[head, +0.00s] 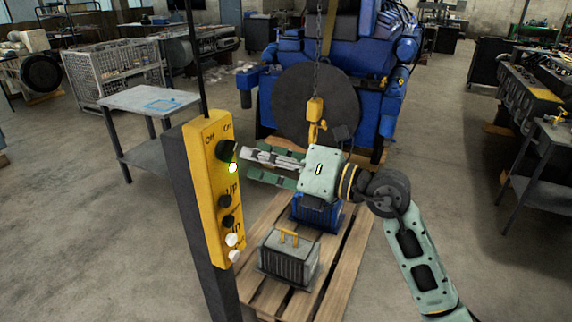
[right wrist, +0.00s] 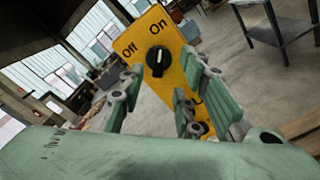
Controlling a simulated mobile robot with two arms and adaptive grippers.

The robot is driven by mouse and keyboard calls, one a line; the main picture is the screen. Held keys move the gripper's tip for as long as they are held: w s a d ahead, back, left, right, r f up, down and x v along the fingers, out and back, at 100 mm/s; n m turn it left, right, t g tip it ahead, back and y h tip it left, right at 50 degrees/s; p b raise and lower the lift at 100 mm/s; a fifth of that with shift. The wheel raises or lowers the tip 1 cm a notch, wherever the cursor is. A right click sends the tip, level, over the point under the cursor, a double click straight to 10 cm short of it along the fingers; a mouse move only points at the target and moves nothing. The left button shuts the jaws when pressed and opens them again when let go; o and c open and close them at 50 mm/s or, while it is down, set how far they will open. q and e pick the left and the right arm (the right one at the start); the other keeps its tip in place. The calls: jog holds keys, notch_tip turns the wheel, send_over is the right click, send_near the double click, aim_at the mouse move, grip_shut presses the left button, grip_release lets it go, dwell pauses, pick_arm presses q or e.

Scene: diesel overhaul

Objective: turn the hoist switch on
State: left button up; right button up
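The hoist switch is a black rotary knob (head: 224,150) near the top of a yellow control panel (head: 205,190), with "Off" and "On" lettered above it. In the right wrist view the knob (right wrist: 158,60) has a pale mark on its face; I cannot tell surely which word it points to. A bright whitish-green spot (head: 233,168) glows just below the knob. My right gripper (head: 243,163) reaches the panel from the right, its fingertips close to the knob. Its fingers are spread, with the knob seen between them; contact cannot be told. My left gripper is not in view.
Lower on the panel are black buttons (head: 226,221) and white ones (head: 232,240). A chain hoist hook (head: 316,112) hangs behind my right gripper, before a blue engine (head: 290,60). A grey finned block (head: 288,258) stands on a wooden pallet (head: 335,270). A grey table (head: 150,100) stands left.

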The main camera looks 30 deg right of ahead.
jog(key=v, duration=0.7)
jog(key=shift+s+d, duration=0.15)
jog(key=shift+s, duration=0.1)
